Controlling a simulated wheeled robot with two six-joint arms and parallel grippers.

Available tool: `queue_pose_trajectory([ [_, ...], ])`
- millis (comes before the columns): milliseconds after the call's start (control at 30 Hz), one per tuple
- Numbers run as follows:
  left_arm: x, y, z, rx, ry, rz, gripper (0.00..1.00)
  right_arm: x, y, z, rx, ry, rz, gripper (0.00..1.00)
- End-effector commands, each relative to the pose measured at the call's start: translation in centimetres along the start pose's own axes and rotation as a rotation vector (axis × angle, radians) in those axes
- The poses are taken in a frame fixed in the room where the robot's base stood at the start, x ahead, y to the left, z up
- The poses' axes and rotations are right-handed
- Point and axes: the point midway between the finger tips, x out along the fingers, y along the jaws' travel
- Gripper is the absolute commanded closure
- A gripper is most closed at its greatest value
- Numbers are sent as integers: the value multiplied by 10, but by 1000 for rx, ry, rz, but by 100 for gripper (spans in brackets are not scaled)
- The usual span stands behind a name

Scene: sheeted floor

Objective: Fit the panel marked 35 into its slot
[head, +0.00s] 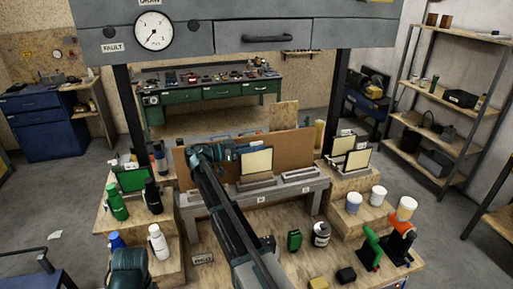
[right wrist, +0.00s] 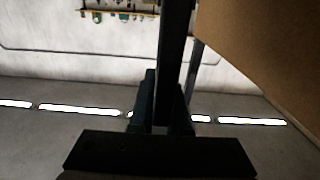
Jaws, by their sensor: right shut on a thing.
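My right gripper (head: 236,154) is shut on the left edge of a cream panel with a dark frame (head: 256,162). The panel is upright over the left slot block (head: 257,183) of the grey stand (head: 250,210); I cannot tell whether its lower edge is inside the slot. In the right wrist view a dark upright strip (right wrist: 174,60) runs up from the gripper, likely the panel edge-on. No number is readable on the panel. A second slot block (head: 298,174) to the right looks empty.
A brown board (head: 300,148) stands close behind the panel and shows at right in the right wrist view (right wrist: 255,45). Two cream panels (head: 357,160) stand on the right wooden step, a green one (head: 131,180) on the left. Bottles (head: 116,203) and cups (head: 378,196) crowd both sides.

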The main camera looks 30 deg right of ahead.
Motion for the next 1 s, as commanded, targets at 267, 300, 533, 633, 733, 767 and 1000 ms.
queue_pose_trajectory([
  [267, 0, 0, 0, 0, 0, 0, 50, 0, 0, 0, 0, 1, 0, 100],
  [300, 0, 0, 0, 0, 0, 0, 50, 0, 0, 0, 0, 1, 0, 100],
  [533, 0, 0, 0, 0, 0, 0, 50, 0, 0, 0, 0, 1, 0, 100],
  [633, 0, 0, 0, 0, 0, 0, 50, 0, 0, 0, 0, 1, 0, 100],
  [733, 1, 0, 0, 0, 0, 0, 50, 0, 0, 0, 0, 1, 0, 100],
  [767, 1, 0, 0, 0, 0, 0, 50, 0, 0, 1, 0, 1, 0, 100],
  [1000, 7, 1, 0, 0, 0, 0, 50, 0, 0, 7, 0, 1, 0, 100],
])
